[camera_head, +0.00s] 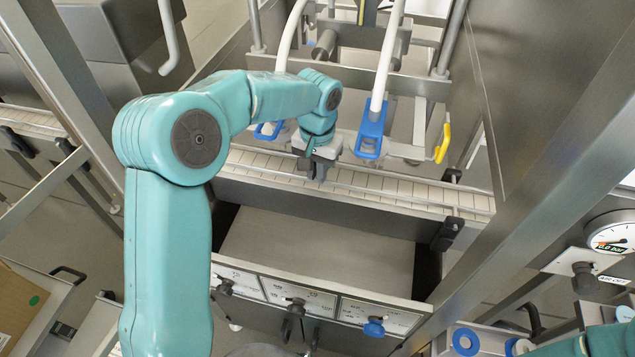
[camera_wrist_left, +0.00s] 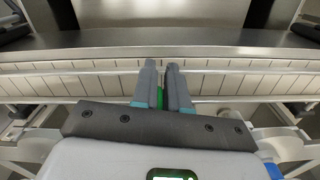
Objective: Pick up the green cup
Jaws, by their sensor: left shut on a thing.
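My left gripper (camera_head: 318,170) is over the slatted conveyor (camera_head: 400,190), its fingers pointing down. In the left wrist view its fingers (camera_wrist_left: 164,80) are close together with a narrow sliver of green between them. I take this sliver to be the green cup (camera_wrist_left: 161,98); the rest of it is hidden by the fingers. The left gripper is shut on it. In the head view the cup is hidden behind the gripper. I cannot tell whether the cup touches the belt. My right gripper is out of view.
Blue nozzle ends (camera_head: 370,130) on white hoses stand close beside the left gripper. A yellow handle (camera_head: 444,143) is further right. A metal frame post (camera_head: 560,170) runs along the right. A control panel with a blue knob (camera_head: 374,327) is in front, and a pressure gauge (camera_head: 610,235) at right.

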